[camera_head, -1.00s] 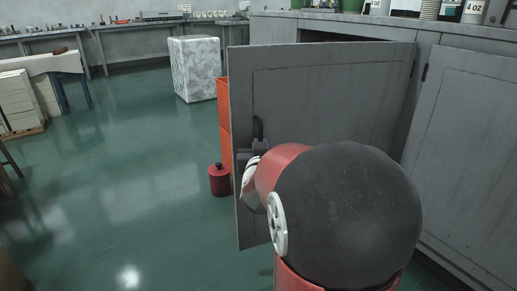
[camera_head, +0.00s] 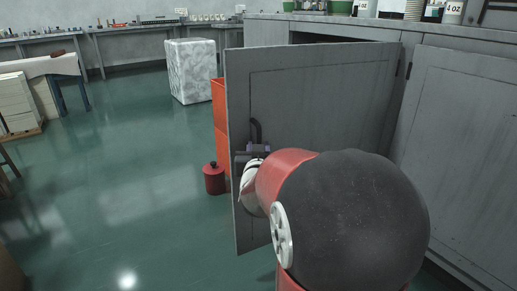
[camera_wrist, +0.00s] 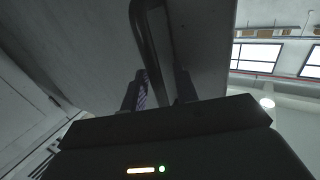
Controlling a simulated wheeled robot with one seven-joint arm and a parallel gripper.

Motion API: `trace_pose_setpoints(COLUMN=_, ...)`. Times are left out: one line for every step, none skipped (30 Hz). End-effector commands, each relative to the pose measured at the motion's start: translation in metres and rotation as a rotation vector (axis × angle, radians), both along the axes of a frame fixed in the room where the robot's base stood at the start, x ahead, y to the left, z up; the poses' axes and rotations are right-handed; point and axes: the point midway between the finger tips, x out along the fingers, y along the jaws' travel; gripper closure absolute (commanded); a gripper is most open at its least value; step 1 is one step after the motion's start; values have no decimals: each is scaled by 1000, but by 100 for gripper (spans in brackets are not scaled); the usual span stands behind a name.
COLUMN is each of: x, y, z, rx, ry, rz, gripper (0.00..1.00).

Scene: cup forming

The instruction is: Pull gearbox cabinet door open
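The grey cabinet door (camera_head: 320,105) stands swung well out from the cabinet (camera_head: 465,140), hinged at its right edge. Its dark, looped handle (camera_head: 256,130) is near the door's free left edge. My gripper (camera_head: 253,154) is at the handle's lower part, partly hidden by my red and black arm. In the wrist view, the handle (camera_wrist: 153,35) runs down between the two fingers of my gripper (camera_wrist: 160,88), which look closed around it. The door's inner side and most of the cabinet's opening are hidden.
A red canister (camera_head: 214,179) and an orange bin (camera_head: 220,115) stand just beyond the door's free edge. A marbled white block (camera_head: 190,70) stands farther back. The green floor (camera_head: 130,170) at left is open. Cups and containers stand on the cabinet top.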

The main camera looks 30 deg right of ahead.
Motion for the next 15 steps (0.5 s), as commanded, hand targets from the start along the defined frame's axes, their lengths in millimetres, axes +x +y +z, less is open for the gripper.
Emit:
trace_pose_setpoints(x=0, y=0, z=0, rx=0, ry=0, rz=-1, gripper=70)
trace_pose_setpoints(x=0, y=0, z=0, rx=0, ry=0, rz=-1, gripper=70)
trace_pose_setpoints(x=0, y=-1, z=0, rx=0, ry=0, rz=-1, gripper=70)
trace_pose_setpoints(x=0, y=-1, z=0, rx=0, ry=0, rz=-2, gripper=70)
trace_pose_setpoints(x=-1, y=-1, z=0, rx=0, ry=0, rz=-2, gripper=70)
trace_pose_setpoints(x=-1, y=0, z=0, rx=0, ry=0, rz=-2, gripper=70)
trace_pose_setpoints(x=-3, y=1, z=0, rx=0, ry=0, rz=-2, gripper=70)
trace_pose_setpoints(x=-5, y=2, z=1, rx=0, ry=-1, rz=-1, gripper=70)
trace_pose_setpoints(x=-8, y=4, z=1, rx=1, ry=-3, rz=-1, gripper=70)
trace_pose_setpoints(x=-12, y=7, z=2, rx=1, ry=-3, rz=-1, gripper=70)
trace_pose_setpoints(x=-16, y=9, z=2, rx=2, ry=-2, rz=-2, gripper=70)
trace_pose_setpoints(x=-22, y=13, z=2, rx=2, ry=-2, rz=-1, gripper=70)
trace_pose_setpoints(x=-26, y=16, z=2, rx=2, ry=-2, rz=0, gripper=70)
trace_pose_setpoints(x=-30, y=20, z=2, rx=2, ry=-2, rz=1, gripper=70)
trace_pose_setpoints(x=-37, y=23, z=2, rx=2, ry=-2, rz=0, gripper=70)
